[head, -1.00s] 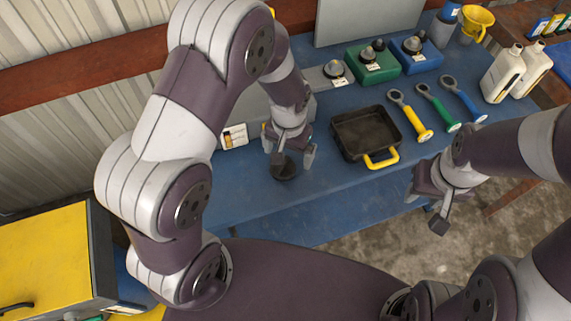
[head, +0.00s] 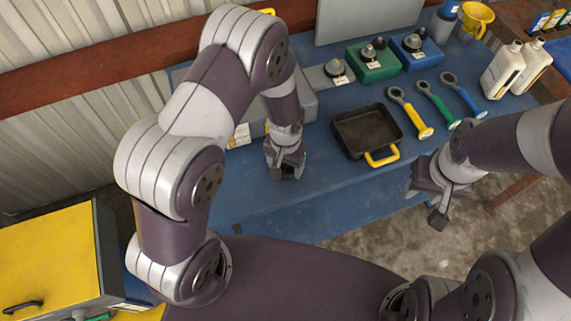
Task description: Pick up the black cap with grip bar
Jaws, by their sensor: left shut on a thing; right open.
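The black cap with grip bar (head: 287,175) is at the fingertips of my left gripper (head: 286,171), low over the blue workbench, left of the black tray. The gripper is shut on it and hides most of it. I cannot tell whether the cap is clear of the bench top. My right gripper (head: 427,200) is open and empty, off the front edge of the bench, to the right of the tray.
A black tray with a yellow handle (head: 346,153) stands right of my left gripper. Three ring-headed tools (head: 424,131) lie beyond it. Green (head: 375,66) and blue (head: 418,62) blocks and white bottles (head: 503,72) stand at the back. Bare blue bench (head: 235,188) lies to the left.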

